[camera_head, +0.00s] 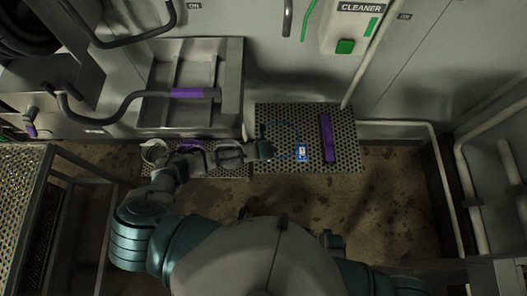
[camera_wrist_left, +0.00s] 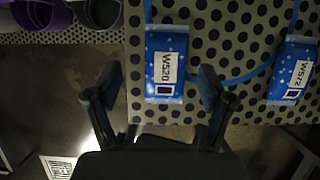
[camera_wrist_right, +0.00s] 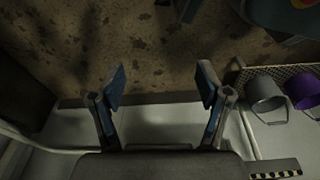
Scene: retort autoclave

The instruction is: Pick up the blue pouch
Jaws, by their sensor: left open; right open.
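In the left wrist view a blue pouch labelled W520 (camera_wrist_left: 165,48) lies on a perforated shelf (camera_wrist_left: 225,25). A second blue pouch, labelled W572 (camera_wrist_left: 293,72), lies to its right. A blue strap (camera_wrist_left: 236,80) runs between them. My left gripper (camera_wrist_left: 159,88) is open and empty, with its fingers on either side of the W520 pouch in the picture; I cannot tell whether they touch it. In the head view one blue pouch (camera_head: 301,153) shows right of my left gripper (camera_head: 264,149); the other seems hidden by it. My right gripper (camera_wrist_right: 161,86) is open and empty above the floor.
A purple bar (camera_head: 327,137) lies on the shelf's right part. A grey bucket (camera_wrist_right: 265,95) and a purple bucket (camera_wrist_right: 305,92) stand at the right in the right wrist view. A wall box marked CLEANER (camera_head: 347,28) hangs behind. Brown floor (camera_head: 385,200) lies clear in front.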

